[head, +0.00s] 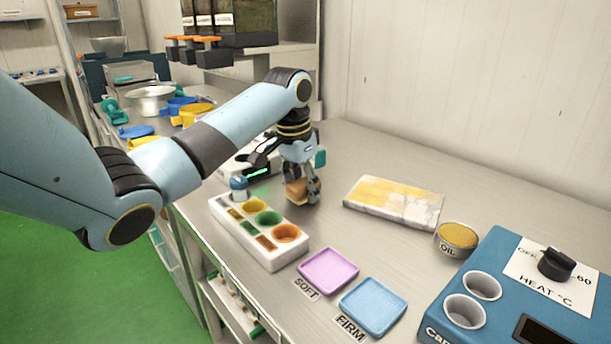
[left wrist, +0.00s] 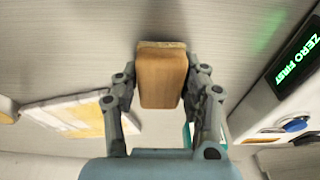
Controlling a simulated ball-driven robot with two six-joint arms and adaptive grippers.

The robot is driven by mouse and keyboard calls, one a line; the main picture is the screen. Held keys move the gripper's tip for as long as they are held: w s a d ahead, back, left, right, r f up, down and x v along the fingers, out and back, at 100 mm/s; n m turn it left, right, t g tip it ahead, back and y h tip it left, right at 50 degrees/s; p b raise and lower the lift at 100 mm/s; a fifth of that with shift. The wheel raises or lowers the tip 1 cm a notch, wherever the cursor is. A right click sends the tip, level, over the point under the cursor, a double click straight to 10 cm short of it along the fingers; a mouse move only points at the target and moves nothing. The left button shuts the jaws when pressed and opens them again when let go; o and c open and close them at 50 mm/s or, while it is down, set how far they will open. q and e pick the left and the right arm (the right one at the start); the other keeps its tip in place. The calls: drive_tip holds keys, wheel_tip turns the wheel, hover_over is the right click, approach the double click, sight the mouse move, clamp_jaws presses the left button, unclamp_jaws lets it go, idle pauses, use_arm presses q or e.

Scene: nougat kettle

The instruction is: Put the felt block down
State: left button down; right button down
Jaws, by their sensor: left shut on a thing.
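My left gripper (head: 304,192) points down over the steel table and is shut on the felt block (head: 296,187), a small tan wooden block. In the left wrist view the block (left wrist: 162,80) sits between the two fingers, its wooden face to the camera and a thin paler layer along its far edge. I cannot tell whether it touches the table. My right gripper is not in view.
A white holder (head: 228,222) with coloured wells is left of the block. The pink SOFT tray (head: 328,271), blue FIRM tray (head: 372,306), oil cup (head: 457,238) and blue heater (head: 510,265) are nearer. A yellow-white slab (head: 394,202) lies right. Bare table lies between.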

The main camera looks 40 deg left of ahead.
use_arm(q)
drive_tip(key=shift+f, duration=0.3)
drive_tip(key=shift+s+d+f, duration=0.1)
drive_tip(key=shift+s+f, duration=0.05)
drive_tip(key=shift+f, duration=0.15)
drive_tip(key=c, duration=1.1)
unclamp_jaws()
drive_tip(key=o, duration=0.4)
drive_tip(key=shift+f, duration=0.2)
